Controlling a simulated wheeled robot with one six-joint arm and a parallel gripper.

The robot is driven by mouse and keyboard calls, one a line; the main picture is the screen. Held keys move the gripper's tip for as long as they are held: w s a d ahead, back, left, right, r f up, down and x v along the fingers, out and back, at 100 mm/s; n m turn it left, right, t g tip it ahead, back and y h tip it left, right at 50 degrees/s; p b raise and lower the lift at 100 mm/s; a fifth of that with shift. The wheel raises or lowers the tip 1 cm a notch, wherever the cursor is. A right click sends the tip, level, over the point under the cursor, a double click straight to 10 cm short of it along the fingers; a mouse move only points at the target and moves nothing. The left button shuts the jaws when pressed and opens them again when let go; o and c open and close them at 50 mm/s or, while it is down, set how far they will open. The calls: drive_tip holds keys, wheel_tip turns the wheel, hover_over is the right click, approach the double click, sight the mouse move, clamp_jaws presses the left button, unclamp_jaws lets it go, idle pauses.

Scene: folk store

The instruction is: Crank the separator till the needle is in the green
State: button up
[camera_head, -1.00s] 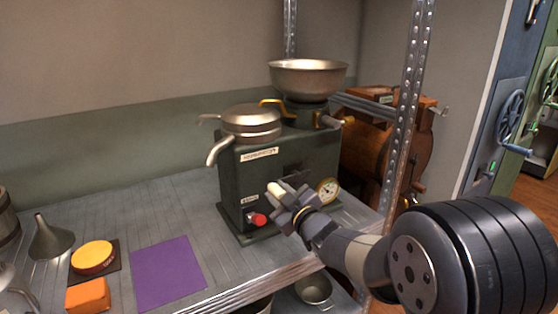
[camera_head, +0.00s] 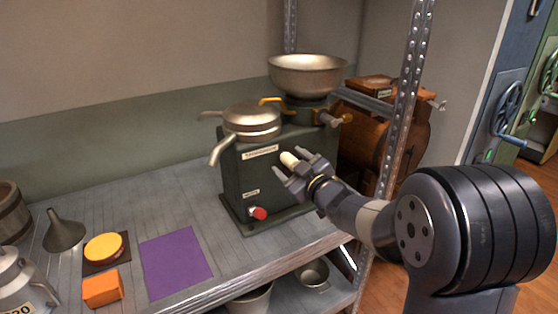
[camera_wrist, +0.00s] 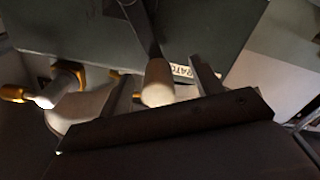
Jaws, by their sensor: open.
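The dark green separator (camera_head: 236,182) stands on the shelf with a metal bowl (camera_head: 307,68) on top and a red knob (camera_head: 259,213) low on its front. The crank's pale handle (camera_head: 289,158) is at the upper front, just below the label. My gripper (camera_head: 294,172) is at the front face with its fingers spread around the handle. In the wrist view the handle (camera_wrist: 158,84) stands between the two open fingers, and the crank arm (camera_wrist: 141,25) runs up from it. The dial and its needle are hidden behind my gripper.
A purple mat (camera_head: 176,266), an orange block (camera_head: 102,290), a yellow round (camera_head: 103,247) and a funnel (camera_head: 64,232) are on the shelf at left. A perforated metal post (camera_head: 405,95) rises close to my arm at right. A wooden barrel machine (camera_head: 360,140) is behind it.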

idle(0.3)
drive_tip(key=v, duration=0.9)
idle(0.5)
drive_tip(key=x, duration=0.9)
drive_tip(key=shift+d, duration=0.1)
idle(0.4)
